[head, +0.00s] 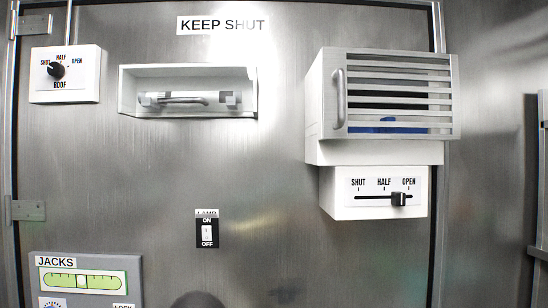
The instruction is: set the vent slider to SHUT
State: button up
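The vent slider is a white box (340,205) on the metal wall at the right, with a label reading SHUT, HALF, OPEN from left to right above a black slot. Its black knob (398,198) sits toward the right end of the slot, a little left of the OPEN mark and well right of HALF. Nothing covers the slider. My gripper is not in the head view.
A slatted box (400,68) with a handle juts out above the slider. A roof dial (57,70), a recessed handle (187,99), a lamp switch (207,231) and a jacks panel (80,265) are also on the wall. The space before the slider looks clear.

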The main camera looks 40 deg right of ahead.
aim_at(398, 199)
jog(key=z, duration=1.2)
jog(key=k, duration=0.4)
jog(key=z, duration=0.5)
jog(key=i, duration=0.45)
